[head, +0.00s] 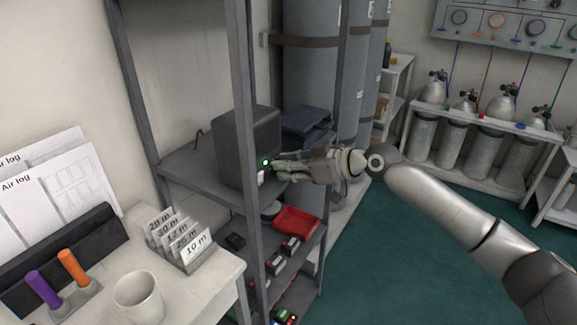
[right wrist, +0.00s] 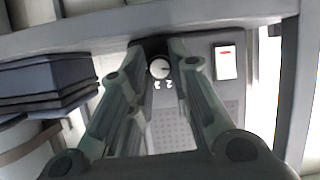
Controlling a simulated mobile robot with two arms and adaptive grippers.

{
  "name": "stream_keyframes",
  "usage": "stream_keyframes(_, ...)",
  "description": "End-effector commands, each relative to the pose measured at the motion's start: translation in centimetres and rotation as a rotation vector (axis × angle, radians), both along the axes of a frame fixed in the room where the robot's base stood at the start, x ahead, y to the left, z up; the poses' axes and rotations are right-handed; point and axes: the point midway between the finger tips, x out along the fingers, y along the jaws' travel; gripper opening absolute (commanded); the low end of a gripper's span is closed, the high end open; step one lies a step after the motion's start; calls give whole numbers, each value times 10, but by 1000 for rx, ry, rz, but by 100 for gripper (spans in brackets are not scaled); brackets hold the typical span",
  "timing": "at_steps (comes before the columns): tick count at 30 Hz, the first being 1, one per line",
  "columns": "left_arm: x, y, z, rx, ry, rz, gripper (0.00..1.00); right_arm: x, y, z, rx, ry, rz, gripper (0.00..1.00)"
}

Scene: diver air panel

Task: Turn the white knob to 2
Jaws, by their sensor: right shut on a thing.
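The white knob (right wrist: 159,69) is on the front of a dark grey box (head: 240,150) on a shelf. In the right wrist view the knob shows between my fingertips, with upside-down digits, among them a 2, beside it. Which digit it points at is too small to tell. My right gripper (head: 279,168) reaches in from the right at the box's front. It is shut on the white knob, as the right wrist view (right wrist: 158,62) shows. In the head view the knob is hidden by my fingers. My left gripper is not in view.
A white switch with a red mark (right wrist: 226,62) sits beside the knob. A green light (head: 266,162) glows on the box. A shelf post (head: 246,150) stands close to the left of my gripper.

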Motion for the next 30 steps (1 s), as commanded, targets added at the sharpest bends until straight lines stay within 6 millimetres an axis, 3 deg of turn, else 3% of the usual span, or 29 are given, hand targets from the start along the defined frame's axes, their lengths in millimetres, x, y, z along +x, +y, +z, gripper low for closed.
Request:
stream_keyframes(7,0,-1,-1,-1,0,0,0,2,-1,0,121,162,-1,0)
stream_keyframes(19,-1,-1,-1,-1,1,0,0,2,-2,0,140,191,0,0)
stream_keyframes(20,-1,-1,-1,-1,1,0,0,2,-2,0,140,191,0,23)
stream_keyframes(24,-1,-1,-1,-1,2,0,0,2,-2,0,140,190,0,41)
stream_keyframes(30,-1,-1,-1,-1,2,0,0,2,-1,0,140,190,0,42)
